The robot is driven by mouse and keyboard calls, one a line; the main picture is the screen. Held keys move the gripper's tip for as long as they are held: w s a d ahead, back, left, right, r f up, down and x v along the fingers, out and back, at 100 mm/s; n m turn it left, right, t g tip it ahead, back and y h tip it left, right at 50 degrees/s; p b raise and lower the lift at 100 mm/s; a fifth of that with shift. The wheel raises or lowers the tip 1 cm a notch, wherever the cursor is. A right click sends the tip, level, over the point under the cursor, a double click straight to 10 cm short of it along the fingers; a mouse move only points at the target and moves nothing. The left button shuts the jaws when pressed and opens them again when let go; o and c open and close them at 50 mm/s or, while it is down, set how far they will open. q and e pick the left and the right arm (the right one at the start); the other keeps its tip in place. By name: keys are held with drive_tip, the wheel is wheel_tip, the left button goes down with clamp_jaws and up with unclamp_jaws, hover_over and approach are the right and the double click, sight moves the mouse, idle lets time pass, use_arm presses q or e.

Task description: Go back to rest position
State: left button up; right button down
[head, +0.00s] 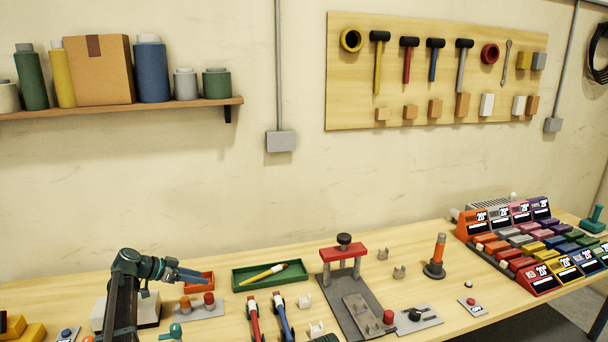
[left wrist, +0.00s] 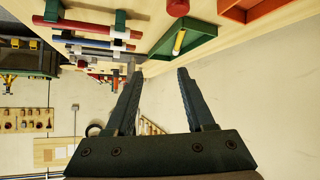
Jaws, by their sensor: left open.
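My left gripper (head: 190,276) is raised over the left part of the workbench, its fingers pointing right. In the left wrist view its two dark fingers (left wrist: 158,82) stand apart with nothing between them, so it is open and empty. A green tray (head: 236,286) with a yellow-handled tool (head: 262,274) lies to the right of the gripper; the tray also shows in the left wrist view (left wrist: 208,32). My right gripper is in neither view.
The wooden bench (head: 455,260) holds a red-topped press (head: 343,252), red and blue tools (head: 283,318), an orange-and-black post (head: 438,255) and rows of coloured bins (head: 540,275). A shelf (head: 120,107) and a tool board (head: 345,105) are on the wall.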

use_arm(q)
drive_tip(key=s+d+f+n+g+y, duration=0.1)
drive_tip(key=s+d+f+n+y, duration=0.1)
drive_tip(key=s+d, duration=0.3)
drive_tip(key=s+d+f+n+g+y, duration=0.2)
drive_tip(key=s+d, duration=0.4)
drive_tip(key=s, duration=0.4)
drive_tip(key=s+d+f+n+g+y, duration=0.1)
drive_tip(key=s+d+f, duration=0.3)
drive_tip(key=s, duration=0.4)
drive_tip(key=shift+s+d+f+n+g+y, duration=0.1)
drive_tip(key=shift+d+f+n+g+y, duration=0.1)
drive_tip(key=shift+d+n+g+y, duration=0.4)
drive_tip(key=s+d+f+n+y, duration=0.1)
drive_tip(key=s+n+y, duration=0.2)
drive_tip(key=s, duration=0.6)
drive_tip(key=s+d+f+m+g+b, duration=0.1)
drive_tip(key=s+d+f+m+b, duration=0.2)
drive_tip(key=d, duration=0.7)
wheel_tip(320, 180, down, 5)
drive_tip(key=s+b, duration=0.2)
drive_tip(key=b, duration=0.2)
drive_tip(key=shift+d+r+m+y+b, duration=0.15)
drive_tip(key=shift+d+m+y+b, duration=0.15)
drive_tip(key=shift+d+y+b, duration=0.1)
